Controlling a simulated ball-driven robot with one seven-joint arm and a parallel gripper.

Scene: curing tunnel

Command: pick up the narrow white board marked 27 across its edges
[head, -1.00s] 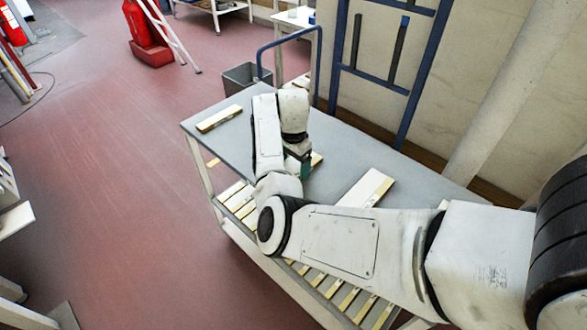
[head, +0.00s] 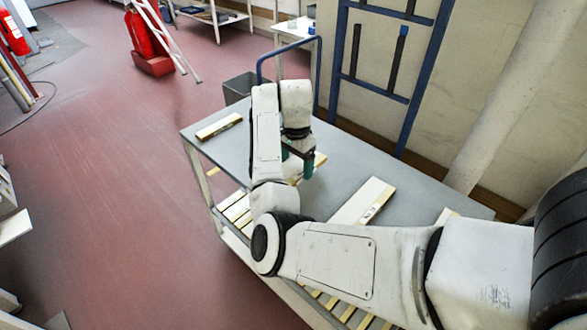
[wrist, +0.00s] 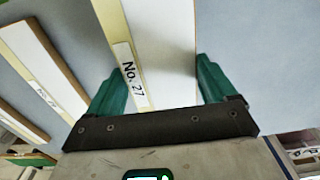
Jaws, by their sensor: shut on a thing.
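The narrow white board (wrist: 160,35) has a pale yellow edge strip with the label "No. 27". In the wrist view it runs between the two green fingers of my gripper (wrist: 157,75), which is shut on it across its edges. In the head view my gripper (head: 300,162) is over the grey cart top, and only a small end of the board (head: 320,159) shows beside it. The rest is hidden behind my arm. I cannot tell whether the board is clear of the surface.
The cart top (head: 340,172) also bears a board (head: 218,127) at its far left end and a wider one (head: 363,201) to the right. Several boards lie on the shelf below. Two labelled boards show left in the wrist view (wrist: 45,65). A blue rail (head: 319,75) stands behind.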

